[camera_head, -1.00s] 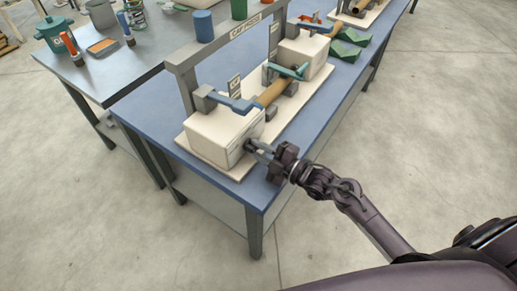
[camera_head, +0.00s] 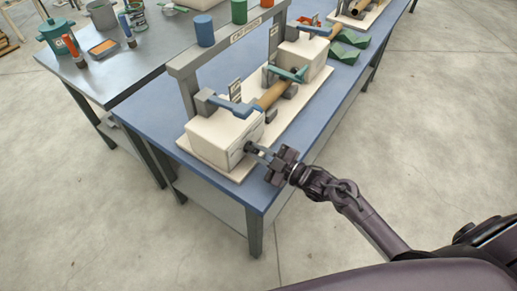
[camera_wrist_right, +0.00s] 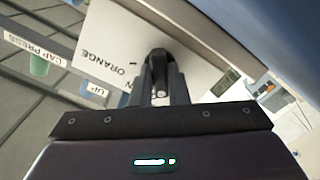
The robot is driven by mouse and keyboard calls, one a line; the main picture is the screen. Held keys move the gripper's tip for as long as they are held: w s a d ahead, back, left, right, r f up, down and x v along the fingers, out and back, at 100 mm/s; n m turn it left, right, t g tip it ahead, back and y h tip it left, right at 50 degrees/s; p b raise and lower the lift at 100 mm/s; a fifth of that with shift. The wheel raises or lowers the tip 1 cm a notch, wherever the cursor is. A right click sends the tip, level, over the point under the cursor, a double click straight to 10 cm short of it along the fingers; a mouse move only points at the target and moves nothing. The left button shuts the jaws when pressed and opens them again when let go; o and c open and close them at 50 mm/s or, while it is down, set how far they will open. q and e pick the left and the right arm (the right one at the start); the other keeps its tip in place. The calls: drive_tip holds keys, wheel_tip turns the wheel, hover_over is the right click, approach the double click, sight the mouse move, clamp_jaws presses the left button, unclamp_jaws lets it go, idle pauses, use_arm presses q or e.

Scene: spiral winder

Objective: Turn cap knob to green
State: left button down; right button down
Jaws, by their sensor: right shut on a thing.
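The cap knob (camera_wrist_right: 158,62) is a small dark knob on the end face of the white machine block (camera_head: 215,138). In the right wrist view, the word ORANGE and part of another word are printed beside it on the white face (camera_wrist_right: 112,35). My right gripper (camera_head: 254,150) reaches the block's near end and is shut on the knob, with its fingers (camera_wrist_right: 164,88) on either side of it. The fingers and knob hide part of the lettering, so I cannot read where the knob points. My left gripper is not in view.
A grey frame signed CAP PRESS (camera_head: 245,32) stands over the machine, with a blue cylinder (camera_head: 204,29) and a green cylinder (camera_head: 239,11) on top. A brown tube (camera_head: 272,94) lies between the blocks. Green wedges (camera_head: 348,42) sit behind. Open floor lies to the right.

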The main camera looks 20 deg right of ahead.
drive_tip(key=m+p, duration=0.1)
drive_tip(key=m, duration=0.2)
drive_tip(key=shift+r+m, duration=0.1)
drive_tip(key=shift+m, duration=0.2)
drive_tip(key=shift+m+p, duration=0.95)
drive_tip(key=shift+m, duration=0.85)
drive_tip(key=shift+f, duration=0.2)
drive_tip(key=c, duration=1.4)
unclamp_jaws()
drive_tip(key=shift+r, duration=0.1)
drive_tip(key=b+v, duration=0.1)
drive_tip(key=v, duration=0.6)
drive_tip(key=shift+s+d, duration=0.25)
drive_tip(key=shift+s, duration=0.1)
